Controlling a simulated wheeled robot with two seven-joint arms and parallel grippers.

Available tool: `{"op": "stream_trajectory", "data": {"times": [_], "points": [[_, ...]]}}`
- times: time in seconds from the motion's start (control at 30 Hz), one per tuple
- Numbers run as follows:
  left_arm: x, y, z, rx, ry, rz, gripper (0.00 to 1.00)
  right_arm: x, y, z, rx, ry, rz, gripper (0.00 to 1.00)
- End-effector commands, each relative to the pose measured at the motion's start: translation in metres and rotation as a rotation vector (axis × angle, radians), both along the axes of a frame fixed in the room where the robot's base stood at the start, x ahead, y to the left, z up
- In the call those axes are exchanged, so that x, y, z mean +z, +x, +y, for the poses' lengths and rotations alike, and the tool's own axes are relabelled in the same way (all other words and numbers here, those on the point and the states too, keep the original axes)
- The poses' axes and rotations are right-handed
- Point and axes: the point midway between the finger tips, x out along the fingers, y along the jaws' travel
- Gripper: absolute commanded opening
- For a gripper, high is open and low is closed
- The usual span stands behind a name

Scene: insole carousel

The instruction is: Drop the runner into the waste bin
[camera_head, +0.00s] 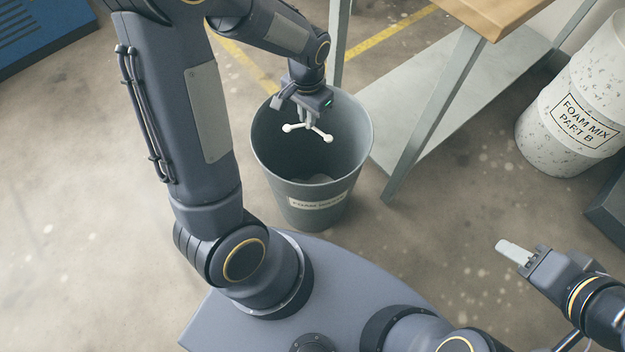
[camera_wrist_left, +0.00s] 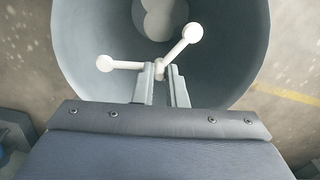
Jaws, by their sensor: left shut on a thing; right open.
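The runner (camera_head: 318,132) is a white branched piece with round knobs at its ends. My left gripper (camera_head: 306,119) is shut on it and holds it over the open mouth of the grey waste bin (camera_head: 268,160). In the left wrist view the runner (camera_wrist_left: 180,50) sits between the fingertips of the left gripper (camera_wrist_left: 161,72), with the bin (camera_wrist_left: 245,40) around and below it. Pale round pieces lie at the bin's bottom. My right gripper (camera_head: 514,251) is at the lower right, open, away from the bin, its fingers pale.
A workbench (camera_head: 500,12) with a metal leg and grey lower shelf (camera_head: 430,110) stands close right of the bin. A speckled white drum (camera_head: 570,120) labelled "FOAM MIX PART B" stands at the far right. Floor left of my left arm is clear.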

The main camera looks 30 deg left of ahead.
Motion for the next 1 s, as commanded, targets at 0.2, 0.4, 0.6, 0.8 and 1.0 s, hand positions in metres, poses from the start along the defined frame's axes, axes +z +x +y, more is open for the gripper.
{"op": "stream_trajectory", "data": {"times": [0.2, 0.4, 0.6, 0.8, 1.0], "points": [[-0.030, 0.000, 0.000, 0.000, 0.000, 0.001, 0.00, -0.027, 0.000, 0.000, 0.000, 0.000, 0.001, 0.41], [-0.033, 0.000, 0.000, 0.000, 0.000, 0.000, 0.00, -0.030, 0.000, 0.000, 0.000, 0.000, 0.001, 0.41], [-0.033, 0.000, 0.000, 0.000, 0.000, 0.000, 0.17, -0.029, 0.000, 0.000, 0.000, 0.000, 0.000, 0.41], [-0.033, 0.000, 0.000, 0.000, 0.000, 0.000, 0.37, -0.029, 0.000, 0.000, 0.000, 0.000, 0.000, 0.41], [-0.032, 0.000, 0.000, 0.000, 0.000, 0.000, 0.37, -0.029, 0.000, 0.000, 0.000, 0.000, 0.001, 0.41]]}}
